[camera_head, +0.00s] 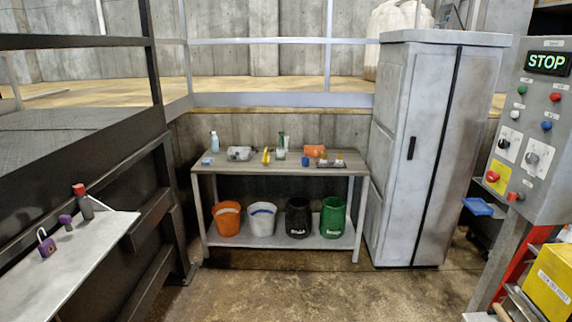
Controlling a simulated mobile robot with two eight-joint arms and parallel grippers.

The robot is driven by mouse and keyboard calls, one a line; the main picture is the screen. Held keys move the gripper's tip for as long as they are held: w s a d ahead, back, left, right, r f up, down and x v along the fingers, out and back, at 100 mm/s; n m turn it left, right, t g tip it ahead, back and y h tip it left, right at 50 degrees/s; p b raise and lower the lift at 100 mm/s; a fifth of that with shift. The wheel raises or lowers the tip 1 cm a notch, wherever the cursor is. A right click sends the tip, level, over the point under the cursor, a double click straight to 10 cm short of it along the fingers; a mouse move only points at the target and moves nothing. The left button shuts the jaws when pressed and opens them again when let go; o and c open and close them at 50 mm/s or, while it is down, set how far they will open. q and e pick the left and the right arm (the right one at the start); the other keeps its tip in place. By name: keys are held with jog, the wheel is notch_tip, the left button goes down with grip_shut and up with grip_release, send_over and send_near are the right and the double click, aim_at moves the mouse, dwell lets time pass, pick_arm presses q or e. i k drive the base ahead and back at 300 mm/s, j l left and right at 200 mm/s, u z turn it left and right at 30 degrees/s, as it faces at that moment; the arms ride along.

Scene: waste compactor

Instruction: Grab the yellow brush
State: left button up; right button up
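A small yellow object (265,157), which looks like the yellow brush, is on the top of the workbench (345,158) against the back wall. It is left of the bench's middle, and its fine shape is too small to tell. A grey container (239,153) is to its left and small bottles are to its right. Neither of my grippers shows in the head view.
Several buckets stand on the bench's lower shelf (280,243). A tall grey cabinet (430,150) stands right of the bench, and a control panel (535,130) is at the right. A side shelf (70,255) holds a padlock. The floor before the bench is clear.

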aim_at(266, 160)
jog(key=i, duration=3.3)
jog(key=i+z, duration=0.25)
jog(key=i, duration=0.2)
jog(key=i+j+z, duration=0.25)
jog(key=i, duration=0.15)
